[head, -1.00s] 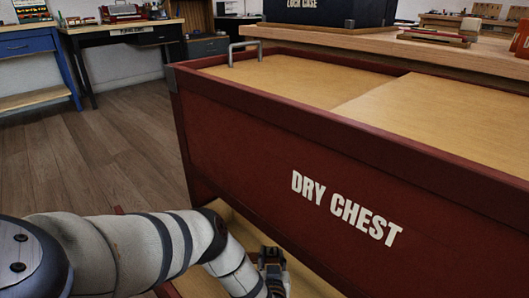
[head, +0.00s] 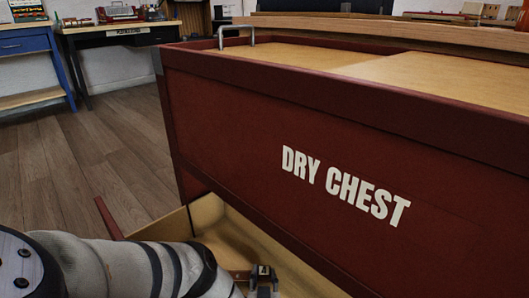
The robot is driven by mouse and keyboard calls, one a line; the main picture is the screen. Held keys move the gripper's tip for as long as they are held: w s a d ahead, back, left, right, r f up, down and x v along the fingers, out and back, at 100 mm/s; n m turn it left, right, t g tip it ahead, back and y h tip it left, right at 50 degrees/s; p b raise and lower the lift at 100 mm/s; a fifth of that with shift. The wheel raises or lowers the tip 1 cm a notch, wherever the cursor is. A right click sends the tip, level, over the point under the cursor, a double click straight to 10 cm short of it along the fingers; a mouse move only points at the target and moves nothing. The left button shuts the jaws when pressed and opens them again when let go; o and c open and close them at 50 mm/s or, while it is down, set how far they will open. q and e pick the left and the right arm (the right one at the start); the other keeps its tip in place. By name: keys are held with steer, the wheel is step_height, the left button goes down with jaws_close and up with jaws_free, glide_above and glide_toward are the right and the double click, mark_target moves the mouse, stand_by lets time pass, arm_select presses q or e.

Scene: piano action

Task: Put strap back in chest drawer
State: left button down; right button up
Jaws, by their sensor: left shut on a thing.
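The dark red dry chest (head: 250,140) fills the middle and right of the head view. Its drawer (head: 212,212) is pulled out below the front panel, and part of its pale wooden inside shows. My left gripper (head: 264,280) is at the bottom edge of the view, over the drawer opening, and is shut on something. A small brown piece (head: 240,274) shows just left of its fingers; I cannot tell whether this is the strap. The strap is otherwise not clearly seen. My right gripper is out of view.
The chest's front panel overhangs the drawer and stands close behind my left gripper. A metal handle (head: 237,36) rises at the chest's top left corner. A blue workbench (head: 35,60) and a black desk (head: 120,40) stand far left. The wooden floor between is clear.

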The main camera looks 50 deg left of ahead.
arm_select(q)
steer(key=shift+f, duration=0.4)
steer(key=c, duration=1.1)
jaws_free()
steer(key=shift+r, duration=0.1)
steer(key=shift+s+d+r+p, duration=0.2)
steer(key=shift+d+r+p, duration=0.1)
steer(key=shift+r+p, duration=0.2)
steer(key=shift+s+d+r+p, duration=0.15)
steer(key=shift+d+r+p, duration=0.15)
steer(key=shift+r, duration=0.2)
steer(key=p+v, duration=0.2)
steer(key=v, duration=0.3)
steer(key=shift+s+d, duration=0.35)
steer(key=shift+s, duration=0.05)
